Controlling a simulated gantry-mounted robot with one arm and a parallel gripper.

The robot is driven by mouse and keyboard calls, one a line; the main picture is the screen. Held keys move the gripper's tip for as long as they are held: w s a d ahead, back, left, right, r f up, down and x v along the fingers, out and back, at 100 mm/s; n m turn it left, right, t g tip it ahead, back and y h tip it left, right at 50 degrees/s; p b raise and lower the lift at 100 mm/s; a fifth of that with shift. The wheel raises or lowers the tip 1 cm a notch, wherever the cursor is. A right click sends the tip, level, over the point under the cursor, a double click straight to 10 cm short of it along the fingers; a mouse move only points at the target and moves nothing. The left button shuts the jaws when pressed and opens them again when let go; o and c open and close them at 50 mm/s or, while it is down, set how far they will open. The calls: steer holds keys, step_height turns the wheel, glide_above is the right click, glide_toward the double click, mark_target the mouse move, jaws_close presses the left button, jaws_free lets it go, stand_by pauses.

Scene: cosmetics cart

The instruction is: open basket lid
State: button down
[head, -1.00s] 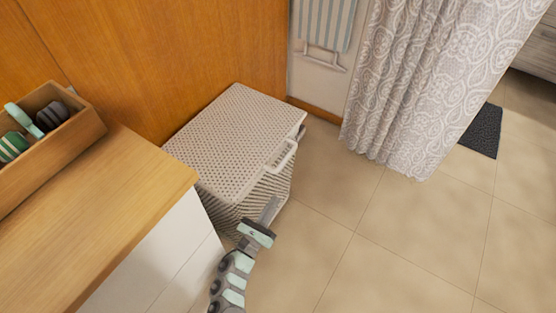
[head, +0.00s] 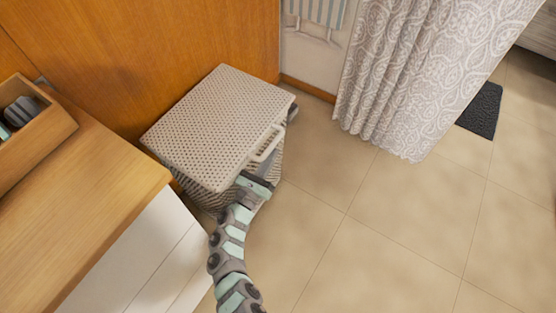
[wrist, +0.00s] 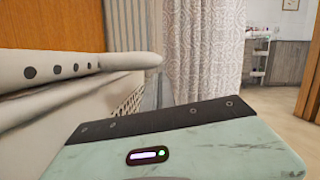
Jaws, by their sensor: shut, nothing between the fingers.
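The pale woven basket (head: 205,205) stands against the wooden panel. Its perforated lid (head: 215,120) looks slightly raised at the front, with a narrow gap above the body. The lid's handle (head: 268,143) is on the front edge. My gripper (head: 262,172) is shut and empty, at the front of the basket just below the handle. Its fingertips are partly hidden, so contact with the lid is unclear. In the wrist view, the lid's edge (wrist: 70,72) is at the left, above a lower rim (wrist: 40,103); my mint and dark gripper housing fills the bottom.
A wooden counter (head: 85,190) with a wooden organiser box (head: 45,135) stands left of the basket. A patterned curtain (head: 400,80) hangs at the right, with a dark mat (head: 480,110) beyond it. The tiled floor (head: 370,230) in front is clear.

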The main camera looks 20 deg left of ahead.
steer(key=shift+s+r, duration=0.1)
steer(key=shift+r, duration=0.2)
